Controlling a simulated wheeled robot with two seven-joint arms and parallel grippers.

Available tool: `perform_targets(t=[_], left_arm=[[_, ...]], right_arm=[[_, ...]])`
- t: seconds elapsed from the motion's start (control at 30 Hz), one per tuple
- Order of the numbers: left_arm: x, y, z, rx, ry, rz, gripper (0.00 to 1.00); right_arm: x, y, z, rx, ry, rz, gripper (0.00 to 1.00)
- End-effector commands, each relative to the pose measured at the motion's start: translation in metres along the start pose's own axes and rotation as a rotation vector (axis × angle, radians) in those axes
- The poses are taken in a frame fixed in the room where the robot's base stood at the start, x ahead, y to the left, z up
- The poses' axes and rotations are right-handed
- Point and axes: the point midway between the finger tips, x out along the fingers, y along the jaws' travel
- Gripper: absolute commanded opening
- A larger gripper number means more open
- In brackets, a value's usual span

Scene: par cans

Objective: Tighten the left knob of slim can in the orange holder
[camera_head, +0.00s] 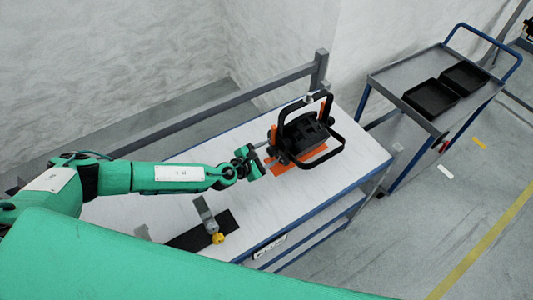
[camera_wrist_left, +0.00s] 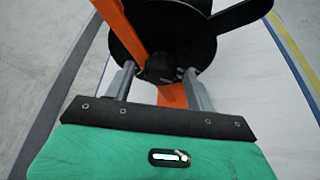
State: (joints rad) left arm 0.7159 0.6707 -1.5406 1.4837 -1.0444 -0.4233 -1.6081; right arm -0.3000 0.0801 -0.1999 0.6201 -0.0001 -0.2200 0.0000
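The black slim can (camera_head: 303,132) sits in the orange holder (camera_head: 283,168) on the white table, with a black yoke frame around it. My left gripper (camera_head: 263,161) reaches in from the left, at the can's left side. In the left wrist view the can's round black side fills the top, with an orange bar of the holder (camera_wrist_left: 172,95) below it. The black left knob (camera_wrist_left: 160,67) lies between the two grey fingertips of my left gripper (camera_wrist_left: 160,70). The fingers are apart, with a small gap visible on each side of the knob. My right gripper is not in view.
A black plate (camera_head: 222,222) with a grey upright bracket and yellow knob (camera_head: 217,238) lies near the table's front edge. A grey rail (camera_head: 200,117) runs behind the table. A blue-framed cart (camera_head: 395,78) with black trays stands at the right. The table (camera_head: 345,180) is clear right of the holder.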

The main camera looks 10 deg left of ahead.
Motion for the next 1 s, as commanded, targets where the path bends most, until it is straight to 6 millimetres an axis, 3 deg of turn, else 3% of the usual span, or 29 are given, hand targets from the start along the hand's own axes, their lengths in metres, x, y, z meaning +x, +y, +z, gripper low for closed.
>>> perform_targets(t=[0.23, 0.37, 1.0], left_arm=[[-0.002, 0.000, 0.000, 0.000, -0.001, 0.000, 0.56], [-0.014, 0.000, -0.001, -0.001, 0.000, 0.001, 0.56], [-0.122, 0.000, -0.003, -0.001, 0.001, 0.001, 0.56]], right_arm=[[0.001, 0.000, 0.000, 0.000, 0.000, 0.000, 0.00], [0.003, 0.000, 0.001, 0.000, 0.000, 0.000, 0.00], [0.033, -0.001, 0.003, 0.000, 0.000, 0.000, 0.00]])
